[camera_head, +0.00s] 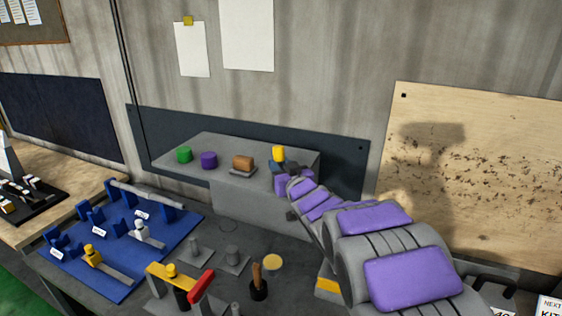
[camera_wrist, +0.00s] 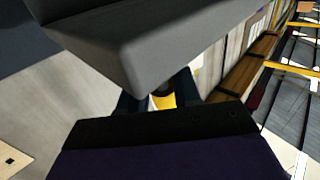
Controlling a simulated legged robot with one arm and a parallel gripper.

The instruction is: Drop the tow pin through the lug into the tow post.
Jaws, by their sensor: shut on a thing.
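My gripper (camera_head: 284,167) is at the raised grey block in the head view, with its dark fingers shut on a yellow-topped piece (camera_head: 278,154), which looks like the tow pin. In the wrist view the yellow piece (camera_wrist: 164,101) shows between the fingers, and its lower part is hidden. A yellow bar (camera_head: 166,277) with a red end (camera_head: 201,286) stands at the front on the dark bench, apart from my gripper. I cannot tell for sure which part is the lug or the tow post.
The grey block (camera_head: 215,173) carries a green cylinder (camera_head: 184,154), a purple cylinder (camera_head: 209,160) and an orange-brown piece (camera_head: 243,162). A blue fixture board (camera_head: 122,285) lies at left. Small grey posts (camera_head: 194,249) and a brush-like tool (camera_head: 257,279) stand on the bench.

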